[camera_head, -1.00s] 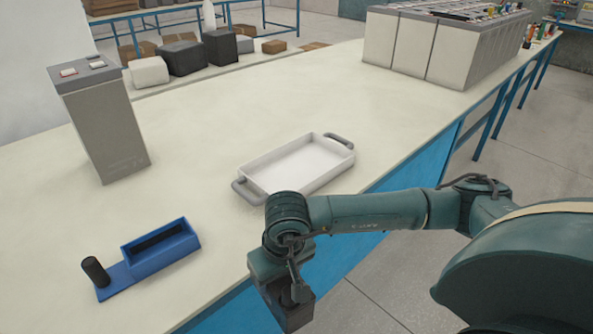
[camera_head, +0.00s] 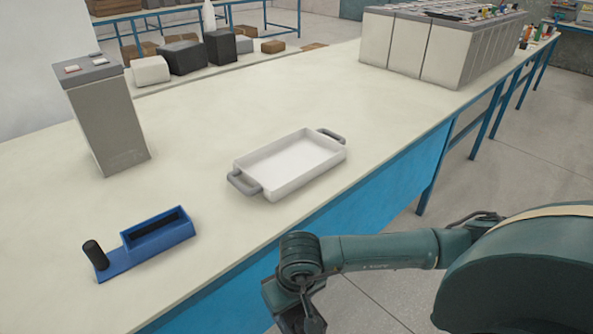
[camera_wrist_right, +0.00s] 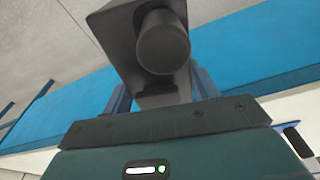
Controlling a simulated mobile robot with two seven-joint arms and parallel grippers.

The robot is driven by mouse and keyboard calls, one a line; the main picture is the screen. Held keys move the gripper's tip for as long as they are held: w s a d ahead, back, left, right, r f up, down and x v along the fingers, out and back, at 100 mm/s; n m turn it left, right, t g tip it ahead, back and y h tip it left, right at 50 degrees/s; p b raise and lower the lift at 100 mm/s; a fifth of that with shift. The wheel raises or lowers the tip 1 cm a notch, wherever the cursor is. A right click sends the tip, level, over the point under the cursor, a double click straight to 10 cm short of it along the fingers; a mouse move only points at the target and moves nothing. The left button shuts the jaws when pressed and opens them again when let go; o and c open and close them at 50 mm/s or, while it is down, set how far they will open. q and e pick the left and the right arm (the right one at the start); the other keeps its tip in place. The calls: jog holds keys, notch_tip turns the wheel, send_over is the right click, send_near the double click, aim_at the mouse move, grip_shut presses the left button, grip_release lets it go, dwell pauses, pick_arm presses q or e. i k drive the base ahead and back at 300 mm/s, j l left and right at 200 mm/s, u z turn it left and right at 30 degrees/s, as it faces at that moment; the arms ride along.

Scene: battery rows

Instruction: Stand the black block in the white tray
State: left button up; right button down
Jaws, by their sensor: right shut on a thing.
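The white tray (camera_head: 262,193), shallow with grey handles, sits empty on the pale bench. My right gripper (camera_wrist_right: 160,92) is shut on a dark block with a round knob (camera_wrist_right: 163,42), which I take as the black block. Blue fingers show on both sides of it in the right wrist view. In the head view my right wrist hangs beyond the bench's front edge, below and apart from the tray, and the block (camera_head: 300,318) is mostly hidden or cut off at the bottom. My left gripper is in neither view.
A blue holder (camera_head: 118,262) with a black upright cylinder (camera_head: 95,254) is at the bench's lower left. A grey battery case (camera_head: 107,120) stands behind it. A row of pale battery cases (camera_head: 440,55) stands at the far right. The bench around the tray is clear.

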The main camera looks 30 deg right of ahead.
aim_at(291, 164)
jog(key=k+u, duration=0.2)
jog(key=k, duration=0.3)
jog(key=u, duration=3)
jog(key=k+l, duration=0.35)
jog(key=k, duration=0.15)
jog(key=k+l, duration=0.35)
jog(key=k, duration=0.15)
jog(key=k+l+u, duration=0.1)
jog(key=k+l, duration=0.25)
jog(key=k, duration=0.8)
